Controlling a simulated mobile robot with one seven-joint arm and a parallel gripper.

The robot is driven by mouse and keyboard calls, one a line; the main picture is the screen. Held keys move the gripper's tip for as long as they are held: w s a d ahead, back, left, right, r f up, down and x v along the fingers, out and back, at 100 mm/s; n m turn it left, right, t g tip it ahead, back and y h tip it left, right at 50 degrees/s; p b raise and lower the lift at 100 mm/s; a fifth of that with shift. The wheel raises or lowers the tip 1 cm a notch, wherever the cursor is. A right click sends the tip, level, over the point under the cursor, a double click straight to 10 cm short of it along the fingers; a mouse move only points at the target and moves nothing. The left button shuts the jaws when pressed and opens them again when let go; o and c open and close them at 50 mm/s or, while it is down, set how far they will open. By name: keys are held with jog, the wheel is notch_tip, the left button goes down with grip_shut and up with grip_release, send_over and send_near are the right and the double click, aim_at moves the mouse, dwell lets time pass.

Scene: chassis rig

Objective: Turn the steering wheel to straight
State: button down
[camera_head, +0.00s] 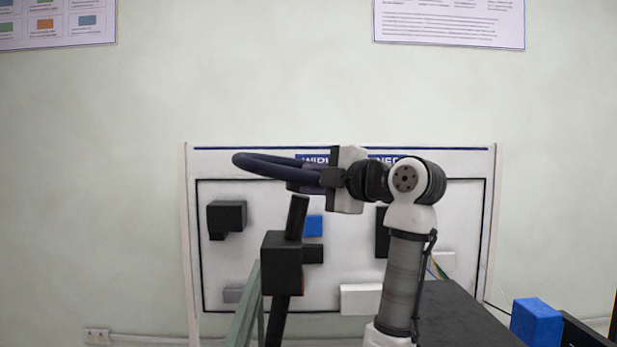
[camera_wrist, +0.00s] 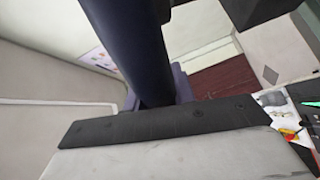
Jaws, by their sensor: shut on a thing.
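The dark blue steering wheel (camera_head: 275,173) shows nearly edge-on in the head view, on top of a black column (camera_head: 297,218) that leans slightly. My gripper (camera_head: 331,178) is at the right side of the wheel, shut on its rim. The arm and gripper hide that part of the rim. In the wrist view the thick dark blue rim (camera_wrist: 128,45) runs down from the top, between my finger pads. The wheel's turn angle cannot be told.
A black box (camera_head: 281,263) sits on the column below the wheel. A white panel board (camera_head: 225,168) with mounted blocks stands behind. A dark surface (camera_head: 455,315) and a blue box (camera_head: 537,322) lie at the lower right. A green bar (camera_head: 246,315) is at lower left.

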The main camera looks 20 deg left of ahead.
jog(key=shift+w+d+f+n+g, duration=0.1)
jog(key=shift+d+n+g, duration=0.1)
jog(key=shift+n+g, duration=0.1)
jog(key=c, duration=1.2)
grip_release()
jog(key=shift+o, duration=0.2)
jog(key=b+v, duration=0.4)
jog(key=v, duration=0.9)
jog(key=shift+d, duration=0.35)
jog(key=shift+f, duration=0.1)
